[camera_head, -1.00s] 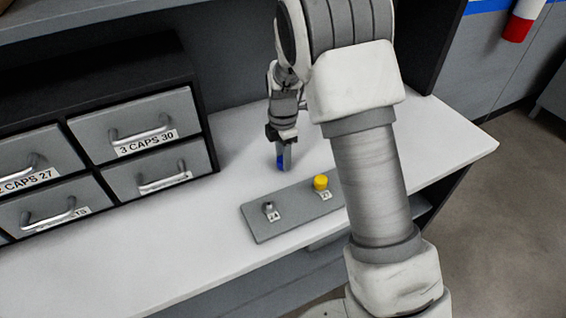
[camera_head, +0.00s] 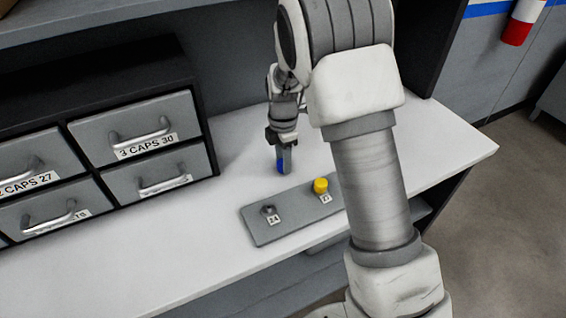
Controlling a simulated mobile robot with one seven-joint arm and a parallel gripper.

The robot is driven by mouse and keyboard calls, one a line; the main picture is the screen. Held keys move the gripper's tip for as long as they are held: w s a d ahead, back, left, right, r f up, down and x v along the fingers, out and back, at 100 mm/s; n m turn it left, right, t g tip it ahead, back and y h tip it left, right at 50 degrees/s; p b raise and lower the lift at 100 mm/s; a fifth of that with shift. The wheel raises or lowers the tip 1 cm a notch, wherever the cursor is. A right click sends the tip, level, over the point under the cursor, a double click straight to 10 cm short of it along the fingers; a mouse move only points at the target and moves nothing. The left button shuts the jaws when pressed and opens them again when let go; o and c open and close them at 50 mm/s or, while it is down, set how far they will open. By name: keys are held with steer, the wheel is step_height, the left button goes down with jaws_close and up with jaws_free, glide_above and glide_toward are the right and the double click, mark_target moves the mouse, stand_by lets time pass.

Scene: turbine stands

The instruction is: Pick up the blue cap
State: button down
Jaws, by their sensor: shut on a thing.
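The blue cap (camera_head: 281,168) is between the fingers of my gripper (camera_head: 284,163), low over the white worktop behind the grey plate. My gripper points down and is shut on the cap. A finger covers part of the cap, so only some blue shows. I cannot tell whether the cap touches the worktop.
The grey plate (camera_head: 262,232) carries a small metal stud (camera_head: 268,209) marked 24 and a yellow cap (camera_head: 320,185). A drawer cabinet (camera_head: 195,110) stands on the left. The white worktop (camera_head: 190,240) is clear in front. My arm hides the plate's right end.

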steer(key=shift+r, duration=0.55)
step_height(320, 180, up, 3)
steer(key=shift+f, duration=0.1)
steer(key=s+d+r, duration=0.4)
steer(key=d+r, duration=0.3)
steer(key=d, duration=0.3)
steer(key=shift+s+d+b, duration=0.3)
steer(key=shift+d+b, duration=0.05)
steer(key=shift+d, duration=0.05)
steer(key=c, duration=1.1)
jaws_free()
jaws_close()
steer(key=shift+d, duration=0.1)
